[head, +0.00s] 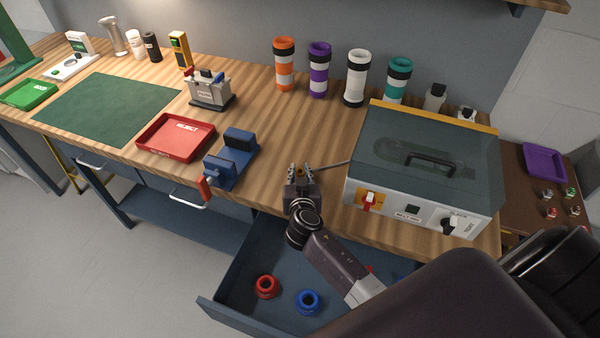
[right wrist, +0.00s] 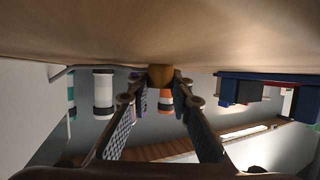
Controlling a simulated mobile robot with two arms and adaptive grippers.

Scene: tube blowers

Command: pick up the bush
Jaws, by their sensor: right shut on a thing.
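A small brass-coloured bush (head: 300,171) sits between the fingertips of my right gripper (head: 300,174), over the front part of the wooden worktop. The right wrist view also shows the bush (right wrist: 160,76) between the two fingers (right wrist: 160,92), which are closed on it. The fingers hide its sides. The wood surface is very near the bush in that view; I cannot tell whether they touch. My left gripper is not in view.
A blue vise (head: 230,165) stands left of my gripper and a grey lidded machine (head: 425,165) stands right. A thin rod (head: 332,163) lies between gripper and machine. Below, an open drawer (head: 250,262) holds a red ring (head: 266,286) and a blue ring (head: 308,301). Several coloured tubes stand behind.

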